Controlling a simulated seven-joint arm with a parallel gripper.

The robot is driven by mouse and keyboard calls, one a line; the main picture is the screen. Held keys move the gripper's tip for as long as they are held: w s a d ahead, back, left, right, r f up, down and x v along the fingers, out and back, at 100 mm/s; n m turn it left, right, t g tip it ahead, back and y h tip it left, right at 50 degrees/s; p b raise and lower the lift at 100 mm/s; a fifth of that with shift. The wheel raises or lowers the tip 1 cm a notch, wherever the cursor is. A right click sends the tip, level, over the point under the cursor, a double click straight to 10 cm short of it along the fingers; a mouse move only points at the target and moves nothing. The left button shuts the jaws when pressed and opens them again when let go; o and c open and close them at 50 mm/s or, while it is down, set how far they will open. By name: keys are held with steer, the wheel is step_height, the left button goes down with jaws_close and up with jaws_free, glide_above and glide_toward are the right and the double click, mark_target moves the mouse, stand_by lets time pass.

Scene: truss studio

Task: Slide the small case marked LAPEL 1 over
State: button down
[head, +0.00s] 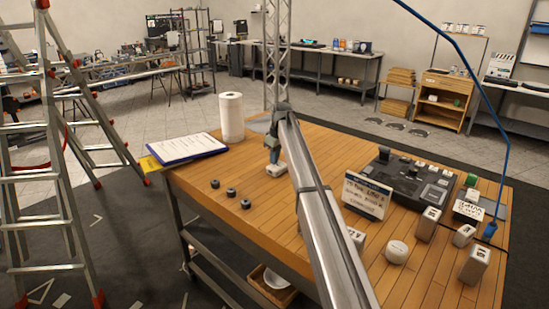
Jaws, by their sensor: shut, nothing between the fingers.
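My gripper (274,157) points down at the far end of my arm, over the back middle of the wooden table. It is small here and shut, with nothing held. A low white block (274,174) shows right at its tip; I cannot tell whether they touch, or whether this is a case. One more case (356,238) is partly hidden behind my arm. Their markings are too small to read, so I cannot tell which is LAPEL 1.
A black device (408,178) with a sign (367,195) before it stands at the right, near a round white tub (397,252). Three dark pucks (231,193) lie left of my arm. A paper roll (231,117) and clipboard (188,147) are at the back left.

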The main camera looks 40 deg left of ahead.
steer(key=d, duration=1.4)
steer(key=d+f, duration=0.1)
steer(key=d, duration=0.6)
steer(key=shift+s, duration=0.15)
steer(key=shift+r, duration=0.1)
steer(key=shift+a+r, duration=0.15)
steer(key=shift+r, duration=0.8)
step_height(320, 180, up, 13)
steer(key=d, duration=0.2)
steer(key=shift+w+d+f, duration=0.2)
